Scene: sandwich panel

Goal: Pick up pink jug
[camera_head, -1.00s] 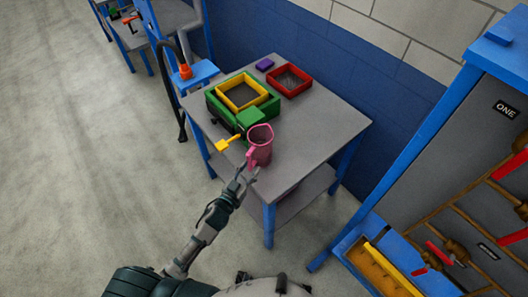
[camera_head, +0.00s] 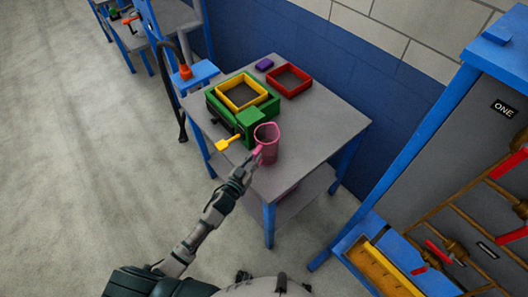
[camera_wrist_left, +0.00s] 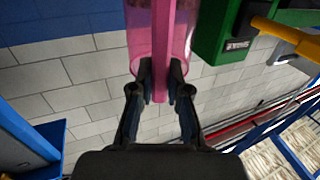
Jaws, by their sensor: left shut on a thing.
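The pink jug (camera_head: 269,146) is upright at the front part of the grey table, right of the green box. I cannot tell whether its base touches the tabletop. My left gripper (camera_head: 254,161) reaches it from the front left. In the left wrist view the two dark fingers (camera_wrist_left: 160,78) are shut on the jug's vertical pink handle (camera_wrist_left: 162,35), one on each side, with the jug's body behind it. My right gripper is not in view.
A green box (camera_head: 249,119) with a yellow handle (camera_head: 229,143) and a yellow tray (camera_head: 240,105) stand close left of the jug. A red tray (camera_head: 288,92) and purple block (camera_head: 264,65) sit farther back. The table's right side (camera_head: 331,130) is clear.

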